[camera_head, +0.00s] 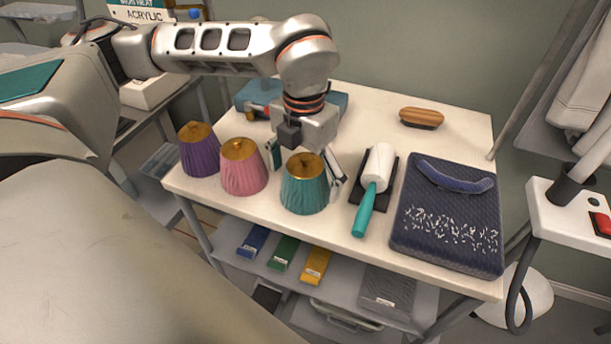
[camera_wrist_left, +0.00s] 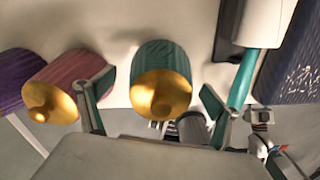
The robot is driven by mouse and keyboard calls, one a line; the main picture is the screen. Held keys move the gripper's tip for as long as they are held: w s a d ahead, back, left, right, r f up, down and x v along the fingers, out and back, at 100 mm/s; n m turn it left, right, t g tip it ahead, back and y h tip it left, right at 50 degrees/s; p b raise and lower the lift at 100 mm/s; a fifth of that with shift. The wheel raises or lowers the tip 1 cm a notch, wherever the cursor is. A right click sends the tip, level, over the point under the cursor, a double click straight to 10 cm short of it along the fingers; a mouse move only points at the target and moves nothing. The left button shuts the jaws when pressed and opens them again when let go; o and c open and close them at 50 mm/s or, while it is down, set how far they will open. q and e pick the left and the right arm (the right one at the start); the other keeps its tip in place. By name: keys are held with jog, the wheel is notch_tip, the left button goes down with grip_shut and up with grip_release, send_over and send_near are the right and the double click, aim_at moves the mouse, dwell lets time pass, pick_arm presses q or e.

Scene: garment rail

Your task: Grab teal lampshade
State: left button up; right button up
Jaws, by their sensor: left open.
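The teal lampshade (camera_head: 304,189) with a gold top stands upright on the white table, near its front edge. My left gripper (camera_head: 305,168) is open above and around it, with one finger on each side. In the left wrist view the teal lampshade (camera_wrist_left: 163,68) lies between the two spread fingers (camera_wrist_left: 155,103), with a visible gap to each. The fingertips' exact height beside the shade is hard to tell. My right gripper is not in view.
A pink lampshade (camera_head: 243,171) stands close on the left, with a purple lampshade (camera_head: 199,152) beyond it. A lint roller (camera_head: 372,188) with a teal handle lies close on the right. A brush (camera_head: 421,118) lies behind.

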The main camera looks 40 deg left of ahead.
pick_arm(q)
jog(key=shift+f, duration=0.9)
jog(key=c, duration=1.3)
jog(key=shift+r, duration=0.15)
